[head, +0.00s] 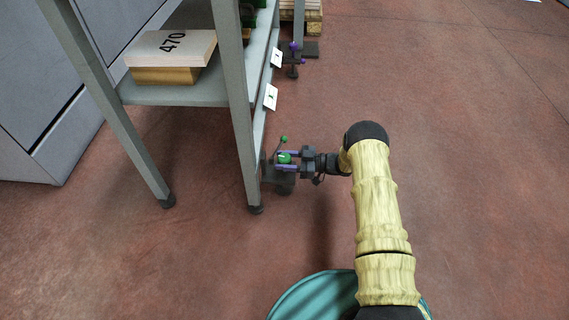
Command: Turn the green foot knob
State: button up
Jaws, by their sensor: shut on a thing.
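The green foot knob (284,158) sits low beside the metal rack, close to the floor, on a dark foot base (281,182). The fingers cover part of the knob. A small green ball on a thin stalk (284,139) stands just above the fingers.
The grey rack (237,100) stands at left, its legs close to my gripper. A similar foot with purple parts (293,58) is farther back. The floor at right is clear.

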jog(key=shift+f+n+g+b, duration=0.1)
jog(key=shift+n+g+b, duration=0.8)
jog(key=shift+g, duration=0.6)
jog(key=o, duration=1)
jog(key=shift+c, duration=0.2)
jog(key=shift+w+d+r+p, duration=0.1)
jog(key=shift+d+r+p, duration=0.1)
jog(key=shift+d+p, duration=0.35)
jog(key=w+d+p, duration=0.2)
jog(key=d, duration=1.4)
jog(key=shift+p, duration=0.35)
